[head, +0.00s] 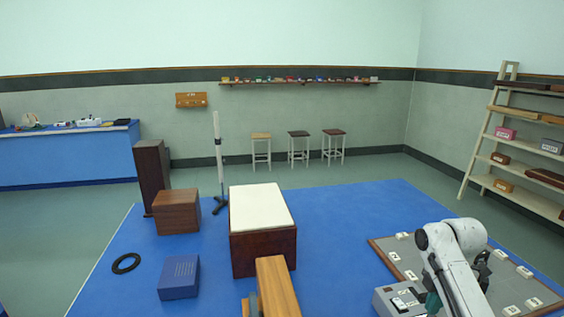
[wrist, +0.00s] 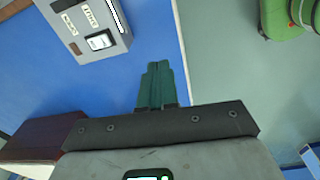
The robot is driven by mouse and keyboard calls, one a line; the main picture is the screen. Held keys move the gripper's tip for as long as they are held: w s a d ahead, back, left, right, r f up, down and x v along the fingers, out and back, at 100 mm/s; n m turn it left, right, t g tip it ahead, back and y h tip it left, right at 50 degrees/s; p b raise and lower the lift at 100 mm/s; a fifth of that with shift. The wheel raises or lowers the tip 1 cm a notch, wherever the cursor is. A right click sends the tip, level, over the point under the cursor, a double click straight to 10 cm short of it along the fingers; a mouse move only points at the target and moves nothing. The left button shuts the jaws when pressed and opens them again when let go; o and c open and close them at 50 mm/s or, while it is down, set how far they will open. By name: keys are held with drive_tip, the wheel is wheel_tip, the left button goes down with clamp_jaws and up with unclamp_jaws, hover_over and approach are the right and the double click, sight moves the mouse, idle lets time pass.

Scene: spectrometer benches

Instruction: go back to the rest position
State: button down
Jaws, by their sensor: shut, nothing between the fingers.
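My gripper (wrist: 158,82) shows in the wrist view with its two green fingers pressed together and nothing between them. It hangs over the blue floor mat (wrist: 150,20), which also shows in the head view (head: 340,215). In the head view my white arm reaches in at the lower right, and the green fingers (head: 433,302) are partly visible beside a grey box (head: 390,301) with a switch panel. That grey box shows at the top left of the wrist view (wrist: 75,22), apart from the fingers.
A grey board (head: 405,262) with small white blocks lies under and around my arm. A white-topped box (head: 262,207), a wooden beam (head: 277,290), a brown box (head: 177,212) and a blue box (head: 179,278) stand left. Shelves (head: 519,184) stand far right. Mat behind the board is clear.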

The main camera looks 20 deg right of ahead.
drive_tip(key=s+a+f+m+b, duration=0.1)
drive_tip(key=a+f+m, duration=0.1)
drive_tip(key=a+f, duration=0.35)
drive_tip(key=s+a+f+m+y, duration=0.1)
drive_tip(key=a+f+m, duration=0.1)
drive_tip(key=a, duration=0.7)
drive_tip(key=s+a+f+m+b, duration=0.1)
drive_tip(key=a+f+m, duration=0.1)
drive_tip(key=a+f, duration=0.35)
drive_tip(key=s+a+f+m+b, duration=0.1)
drive_tip(key=s+a+f+m, duration=0.25)
drive_tip(key=s+a, duration=0.5)
drive_tip(key=s+m+h+b, duration=0.1)
drive_tip(key=s+m, duration=0.4)
drive_tip(key=s, duration=0.6)
drive_tip(key=shift+s+a+r+m+h, duration=0.15)
drive_tip(key=shift+s+r+m+h, duration=0.1)
drive_tip(key=shift+s+m+h, duration=0.1)
drive_tip(key=shift+w, duration=0.1)
